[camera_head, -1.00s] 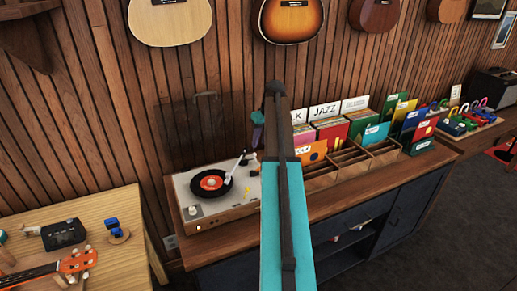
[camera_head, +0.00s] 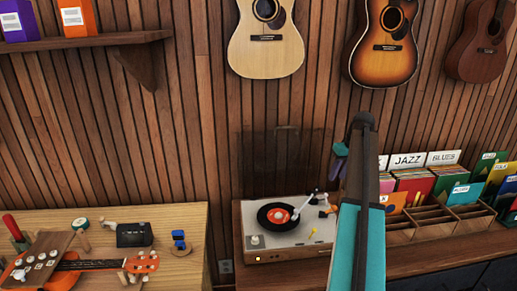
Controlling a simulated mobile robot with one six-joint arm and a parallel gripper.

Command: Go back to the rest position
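My arm, teal with a dark strip, rises from the bottom of the head view right of centre. My gripper (camera_head: 340,160) shows only in part at the left of the arm's upper end, as a small dark teal and purple shape. Its fingers are too small and too hidden to tell open from shut. It appears in front of the wall, above the right side of the record player (camera_head: 290,240). The arm hides part of the sideboard and of the record bins.
A wooden workbench (camera_head: 190,225) at left holds an orange ukulele (camera_head: 85,264), a black box (camera_head: 134,234) and a blue clamp-like item (camera_head: 179,239). Record bins (camera_head: 425,215) stand on the sideboard (camera_head: 290,272) at right. Guitars (camera_head: 266,45) hang above. A shelf (camera_head: 85,41) juts out upper left.

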